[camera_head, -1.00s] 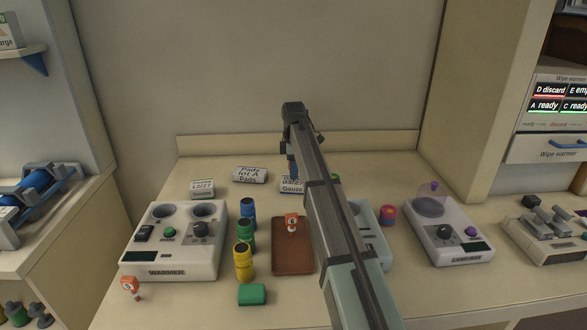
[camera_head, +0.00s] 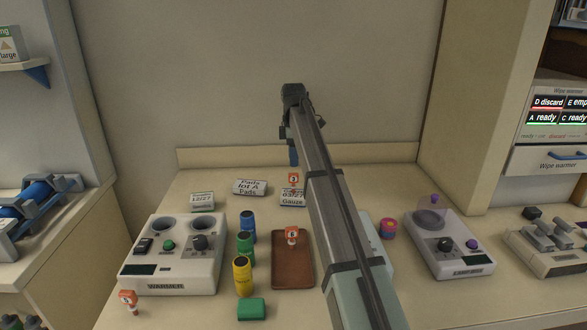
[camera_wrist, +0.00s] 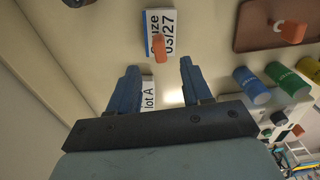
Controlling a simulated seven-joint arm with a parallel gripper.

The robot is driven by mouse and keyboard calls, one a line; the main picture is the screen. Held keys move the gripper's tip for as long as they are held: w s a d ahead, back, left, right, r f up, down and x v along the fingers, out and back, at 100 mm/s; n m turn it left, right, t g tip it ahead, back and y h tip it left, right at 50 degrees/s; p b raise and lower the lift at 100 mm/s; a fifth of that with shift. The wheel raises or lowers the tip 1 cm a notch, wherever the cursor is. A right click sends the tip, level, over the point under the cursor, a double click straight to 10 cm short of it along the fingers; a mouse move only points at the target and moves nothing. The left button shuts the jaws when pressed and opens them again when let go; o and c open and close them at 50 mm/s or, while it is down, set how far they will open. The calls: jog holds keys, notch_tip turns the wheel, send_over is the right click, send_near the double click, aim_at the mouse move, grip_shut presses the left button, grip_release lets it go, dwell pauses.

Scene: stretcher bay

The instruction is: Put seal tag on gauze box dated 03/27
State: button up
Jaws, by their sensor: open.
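The gauze box (camera_head: 292,199) is white and blue, reads 03/27 and lies at the back of the counter. It also shows in the wrist view (camera_wrist: 171,22). An orange seal tag (camera_head: 293,179) with a 3 stands on top of it; in the wrist view the tag (camera_wrist: 159,50) overlaps the box label. My gripper (camera_head: 292,158) is above and behind the tag. In the wrist view its blue fingers (camera_wrist: 160,68) are apart with nothing between them. A second orange tag (camera_head: 291,236) is on the brown tray (camera_head: 292,276). Another tag (camera_head: 128,299) stands at the front left.
A Pads lot A box (camera_head: 250,187) and a box marked 12/27 (camera_head: 202,201) lie left of the gauze box. The warmer (camera_head: 168,277), blue, green and yellow cylinders (camera_head: 243,275) and a green block (camera_head: 251,309) are nearer. A second device (camera_head: 449,250) stands right.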

jog(key=shift+r, duration=1.25)
